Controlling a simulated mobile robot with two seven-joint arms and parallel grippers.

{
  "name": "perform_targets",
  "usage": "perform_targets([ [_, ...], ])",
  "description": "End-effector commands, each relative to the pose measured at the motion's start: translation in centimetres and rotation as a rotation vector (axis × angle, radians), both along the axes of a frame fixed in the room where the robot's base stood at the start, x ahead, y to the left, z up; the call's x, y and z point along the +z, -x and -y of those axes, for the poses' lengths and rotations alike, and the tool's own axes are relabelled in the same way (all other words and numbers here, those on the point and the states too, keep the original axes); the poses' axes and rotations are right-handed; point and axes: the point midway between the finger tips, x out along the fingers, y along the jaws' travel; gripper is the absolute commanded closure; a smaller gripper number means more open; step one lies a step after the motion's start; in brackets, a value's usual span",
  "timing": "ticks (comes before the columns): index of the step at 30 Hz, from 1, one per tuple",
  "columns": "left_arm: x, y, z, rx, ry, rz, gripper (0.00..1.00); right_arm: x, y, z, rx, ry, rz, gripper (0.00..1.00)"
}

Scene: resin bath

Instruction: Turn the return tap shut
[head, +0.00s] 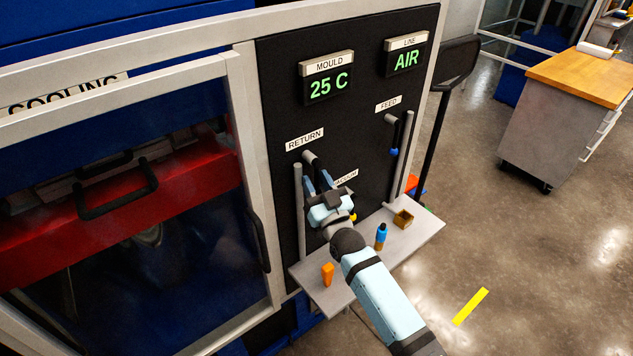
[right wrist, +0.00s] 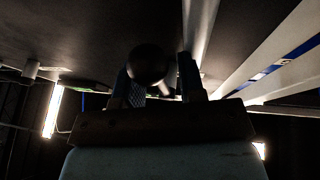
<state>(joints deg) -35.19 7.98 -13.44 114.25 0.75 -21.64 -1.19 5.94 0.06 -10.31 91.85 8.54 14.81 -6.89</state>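The return tap (head: 310,159) shows in the head view under the RETURN label (head: 305,139), on the black panel beside a grey upright pipe (head: 298,215). In the right wrist view a dark round end, likely of the tap's handle (right wrist: 150,62), lies between the fingers (right wrist: 158,85). I cannot tell whether they touch it. My left gripper is not in view.
The FEED tap (head: 392,120) is to the right. A grey shelf (head: 318,292) below holds an orange item (head: 327,274), a blue-and-orange bottle (head: 381,236) and a small brown box (head: 403,219). The displays read 25 C and AIR. Open floor lies to the right.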

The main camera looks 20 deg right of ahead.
Motion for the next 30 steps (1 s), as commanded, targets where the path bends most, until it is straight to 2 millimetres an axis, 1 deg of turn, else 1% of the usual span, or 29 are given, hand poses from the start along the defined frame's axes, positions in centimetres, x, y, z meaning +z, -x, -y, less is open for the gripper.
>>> perform_targets([
  [5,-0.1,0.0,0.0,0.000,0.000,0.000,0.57,-0.1,0.2,0.1,0.000,0.001,0.000,0.63],
  [8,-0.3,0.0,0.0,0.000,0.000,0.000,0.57,-0.6,1.1,0.2,0.000,0.001,-0.001,0.63],
  [11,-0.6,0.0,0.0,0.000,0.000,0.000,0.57,-1.4,2.7,0.4,0.000,0.001,-0.002,0.63],
  [18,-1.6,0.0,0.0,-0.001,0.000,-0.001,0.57,-3.5,7.8,1.2,-0.001,0.002,-0.002,0.63],
  [21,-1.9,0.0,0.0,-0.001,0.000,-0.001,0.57,-4.2,9.6,1.4,-0.001,0.002,-0.002,0.63],
  [25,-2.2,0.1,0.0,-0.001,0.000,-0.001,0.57,-4.9,11.4,1.7,0.000,0.001,-0.001,0.63],
  [30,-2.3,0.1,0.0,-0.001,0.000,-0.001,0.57,-5.3,12.5,1.8,0.000,0.001,-0.001,0.63],
])
